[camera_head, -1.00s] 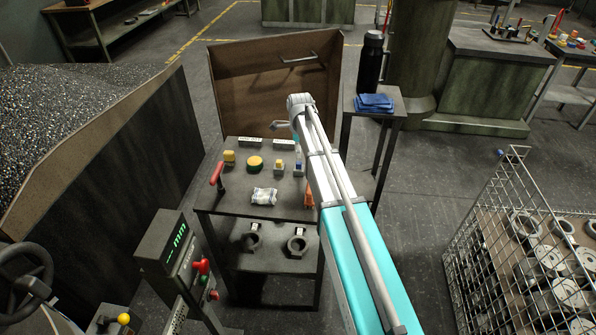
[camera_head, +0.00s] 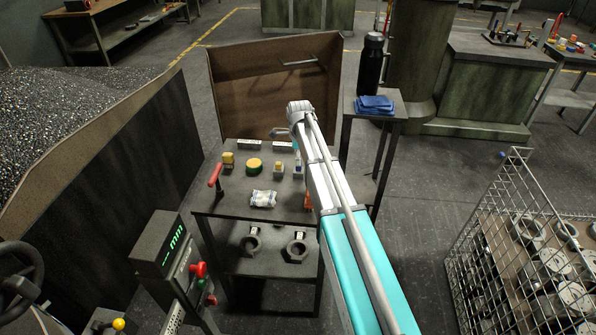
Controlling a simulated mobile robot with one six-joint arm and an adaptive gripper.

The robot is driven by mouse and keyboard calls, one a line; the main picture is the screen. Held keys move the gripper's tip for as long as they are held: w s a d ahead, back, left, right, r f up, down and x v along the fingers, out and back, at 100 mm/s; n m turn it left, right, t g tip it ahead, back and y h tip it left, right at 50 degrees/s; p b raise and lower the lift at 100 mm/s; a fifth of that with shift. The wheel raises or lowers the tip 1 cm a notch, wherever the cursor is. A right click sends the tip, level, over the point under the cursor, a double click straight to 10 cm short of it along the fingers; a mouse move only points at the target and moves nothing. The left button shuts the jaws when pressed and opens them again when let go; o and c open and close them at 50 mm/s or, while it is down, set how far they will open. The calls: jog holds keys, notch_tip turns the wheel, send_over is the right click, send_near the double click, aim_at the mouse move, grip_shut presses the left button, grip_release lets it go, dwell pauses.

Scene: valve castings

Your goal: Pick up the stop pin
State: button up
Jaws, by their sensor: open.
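I cannot single out the stop pin for sure. Several small parts stand on the dark metal table (camera_head: 235,200). They include a yellow block (camera_head: 228,160), a round yellow and green piece (camera_head: 254,165), a small yellow-topped piece (camera_head: 279,168) and a blue and white piece (camera_head: 297,167) close beside my arm. An orange piece (camera_head: 308,203) is partly hidden by my arm. My gripper (camera_head: 279,133) shows small and partly hidden at the arm's end, above the table's back edge. It is open, and I see nothing held in it.
A red-handled tool (camera_head: 216,177) stands at the table's left edge, with a white packet (camera_head: 262,198) at the front. A brown panel (camera_head: 270,85) stands behind. A side stand holds a black bottle (camera_head: 370,62) and blue cloth (camera_head: 375,104). A wire cage (camera_head: 500,225) is at right.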

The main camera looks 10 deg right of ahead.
aim_at(299, 170)
jog(key=shift+a+f+b, duration=0.1)
jog(key=shift+f+b, duration=1.6)
jog(key=shift+f, duration=0.25)
grip_shut()
